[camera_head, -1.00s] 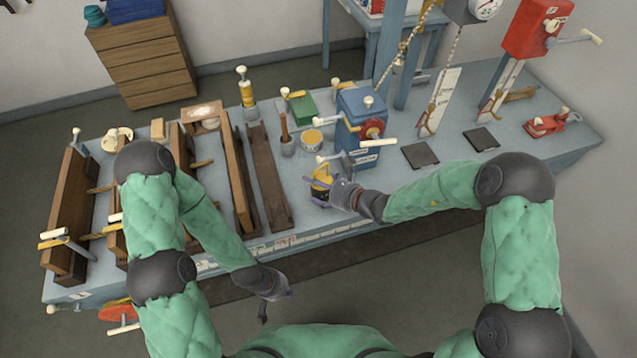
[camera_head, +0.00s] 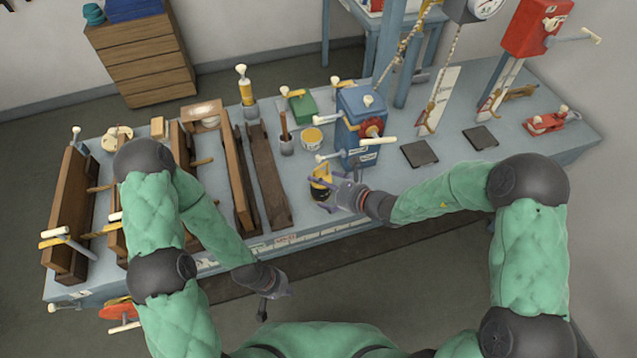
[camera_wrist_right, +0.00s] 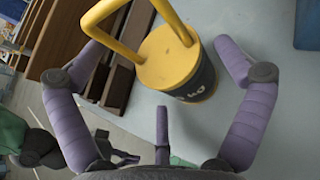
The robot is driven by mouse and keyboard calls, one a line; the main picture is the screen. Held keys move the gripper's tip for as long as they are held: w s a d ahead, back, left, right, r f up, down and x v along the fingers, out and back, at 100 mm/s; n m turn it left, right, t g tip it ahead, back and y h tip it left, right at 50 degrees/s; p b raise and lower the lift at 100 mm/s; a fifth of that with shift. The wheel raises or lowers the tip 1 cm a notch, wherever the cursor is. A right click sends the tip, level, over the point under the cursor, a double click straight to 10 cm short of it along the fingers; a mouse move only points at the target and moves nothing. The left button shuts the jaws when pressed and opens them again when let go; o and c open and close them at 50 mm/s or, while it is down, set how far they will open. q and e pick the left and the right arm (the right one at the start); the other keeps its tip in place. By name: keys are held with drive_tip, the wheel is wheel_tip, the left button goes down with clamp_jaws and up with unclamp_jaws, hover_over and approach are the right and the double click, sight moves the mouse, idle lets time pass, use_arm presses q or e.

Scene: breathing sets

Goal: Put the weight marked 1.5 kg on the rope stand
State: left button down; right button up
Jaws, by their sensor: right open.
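The weight (camera_head: 321,181) is a yellow cylinder with a dark band and a tall yellow handle, upright on the blue-grey bench. In the right wrist view the weight (camera_wrist_right: 170,62) stands between my spread purple fingers; its light marking is turned sideways and I cannot read it fully. My right gripper (camera_head: 331,193) is open beside the weight, with nothing gripped. A rope (camera_head: 404,46) hangs by the blue post (camera_head: 388,42) behind the blue winch box; I take this as the rope stand. My left gripper (camera_head: 272,297) is low in front of the bench; its jaws are unclear.
The blue winch box (camera_head: 360,130) with white handles stands just behind the weight. Wooden channels (camera_head: 268,178) lie to the left. A yellow-topped tin (camera_head: 312,136) and dark plates (camera_head: 419,154) are nearby. A red crank box (camera_head: 533,28) is at the far right.

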drive_tip(key=p+v, duration=0.1)
drive_tip(key=v, duration=0.8)
drive_tip(key=shift+s+d, duration=0.25)
drive_tip(key=shift+r, duration=0.15)
idle(0.7)
